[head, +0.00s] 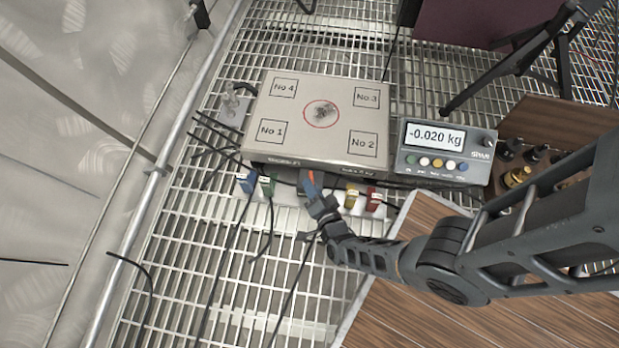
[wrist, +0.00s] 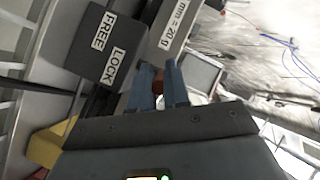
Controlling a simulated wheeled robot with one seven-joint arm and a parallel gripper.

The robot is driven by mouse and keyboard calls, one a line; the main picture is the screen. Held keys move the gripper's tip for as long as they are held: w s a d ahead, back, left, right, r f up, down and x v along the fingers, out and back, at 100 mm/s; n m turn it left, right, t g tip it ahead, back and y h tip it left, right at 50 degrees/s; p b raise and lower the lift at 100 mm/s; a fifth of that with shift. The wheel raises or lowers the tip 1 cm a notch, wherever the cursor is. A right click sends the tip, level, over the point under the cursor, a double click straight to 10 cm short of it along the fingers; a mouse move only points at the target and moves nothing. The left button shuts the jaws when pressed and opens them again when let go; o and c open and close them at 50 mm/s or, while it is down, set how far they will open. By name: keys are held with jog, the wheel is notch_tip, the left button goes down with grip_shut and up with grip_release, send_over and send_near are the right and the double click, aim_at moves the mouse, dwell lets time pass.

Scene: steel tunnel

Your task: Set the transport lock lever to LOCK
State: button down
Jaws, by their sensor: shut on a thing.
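The transport lock lever, a small red-orange piece, shows between my fingertips in the wrist view (wrist: 158,86). It is mostly hidden by the fingers. My gripper (head: 308,187) is at the front edge of the weighing scale (head: 330,88) in the head view. In the wrist view my gripper's (wrist: 160,84) two blue-grey fingers are shut on the lever. A dark plate with white FREE and LOCK labels (wrist: 108,48) lies just left of the fingers, LOCK nearer to my gripper. I cannot tell which label the lever is set at.
A display unit (head: 446,153) reading -0.020 kg stands right of the scale. Coloured connectors, blue (head: 247,183), yellow (head: 351,196) and red (head: 373,199), flank my gripper with cables. A wooden box of weights (head: 520,168) is at the right. Grating lies below.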

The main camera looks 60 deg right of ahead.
jog(key=shift+s+d+n+t+y, duration=0.25)
jog(key=shift+n+t+y, duration=0.2)
jog(key=shift+n+y, duration=0.35)
jog(key=shift+s+d+n+t+y, duration=0.25)
jog(key=shift+n+t+y, duration=0.3)
jog(key=shift+y, duration=0.45)
jog(key=shift+n+y, duration=0.25)
jog(key=shift+y, duration=0.05)
jog(key=c, duration=1.4)
grip_release()
